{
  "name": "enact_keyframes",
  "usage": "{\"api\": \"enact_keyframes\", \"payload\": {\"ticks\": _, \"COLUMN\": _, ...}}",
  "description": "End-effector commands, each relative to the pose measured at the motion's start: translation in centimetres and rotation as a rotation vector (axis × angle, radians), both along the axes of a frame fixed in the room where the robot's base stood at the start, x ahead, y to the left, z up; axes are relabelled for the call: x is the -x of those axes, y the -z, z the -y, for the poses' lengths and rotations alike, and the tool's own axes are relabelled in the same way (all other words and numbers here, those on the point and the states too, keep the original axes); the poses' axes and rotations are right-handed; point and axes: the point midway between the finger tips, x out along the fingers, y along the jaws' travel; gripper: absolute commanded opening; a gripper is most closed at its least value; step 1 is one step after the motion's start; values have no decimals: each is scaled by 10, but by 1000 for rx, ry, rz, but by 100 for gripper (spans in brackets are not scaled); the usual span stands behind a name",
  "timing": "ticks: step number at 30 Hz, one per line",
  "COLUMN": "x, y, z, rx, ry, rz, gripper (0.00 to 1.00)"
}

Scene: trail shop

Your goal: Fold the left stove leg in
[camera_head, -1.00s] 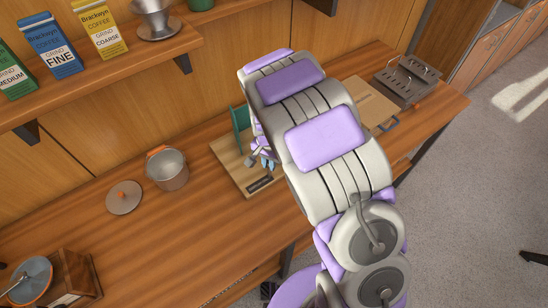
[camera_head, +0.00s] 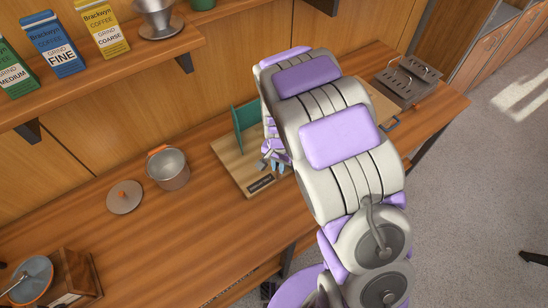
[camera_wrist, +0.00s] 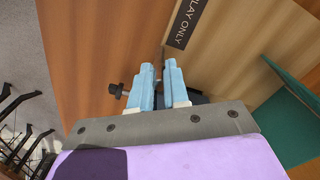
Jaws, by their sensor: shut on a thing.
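My gripper (camera_head: 274,163) is low over the right part of a wooden display board (camera_head: 228,157), with my arm covering much of that area. In the wrist view, its light blue fingers (camera_wrist: 158,70) are close together, shut on a thin dark bar that looks like the stove leg (camera_wrist: 162,54). The bar shows just past the fingertips, near the board's edge. A dark knob-like part (camera_wrist: 117,90) sticks out left of the fingers. The rest of the stove is hidden behind the fingers and my wrist, so I cannot tell how far the leg is folded.
A green upright panel (camera_head: 245,127) stands at the board's back. A pot (camera_head: 168,170) and a round lid (camera_head: 125,197) are to the left on the counter (camera_head: 190,225). A slotted metal unit (camera_head: 408,82) is at the right. Bare counter lies in front of the pot.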

Motion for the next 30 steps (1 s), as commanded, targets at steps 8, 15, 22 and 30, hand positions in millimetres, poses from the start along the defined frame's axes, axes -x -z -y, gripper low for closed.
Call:
{"api": "enact_keyframes", "payload": {"ticks": 8, "x": 0, "y": 0, "z": 14, "rx": 0, "ry": 2, "rz": 1, "gripper": 1}}
{"api": "enact_keyframes", "payload": {"ticks": 15, "x": 0, "y": 0, "z": 14, "rx": -1, "ry": 2, "rz": 3, "gripper": 1}}
{"api": "enact_keyframes", "payload": {"ticks": 22, "x": -4, "y": 0, "z": 27, "rx": -1, "ry": 4, "rz": 4, "gripper": 4}}
{"api": "enact_keyframes", "payload": {"ticks": 30, "x": -7, "y": 0, "z": 35, "rx": -1, "ry": 2, "rz": 7, "gripper": 6}}
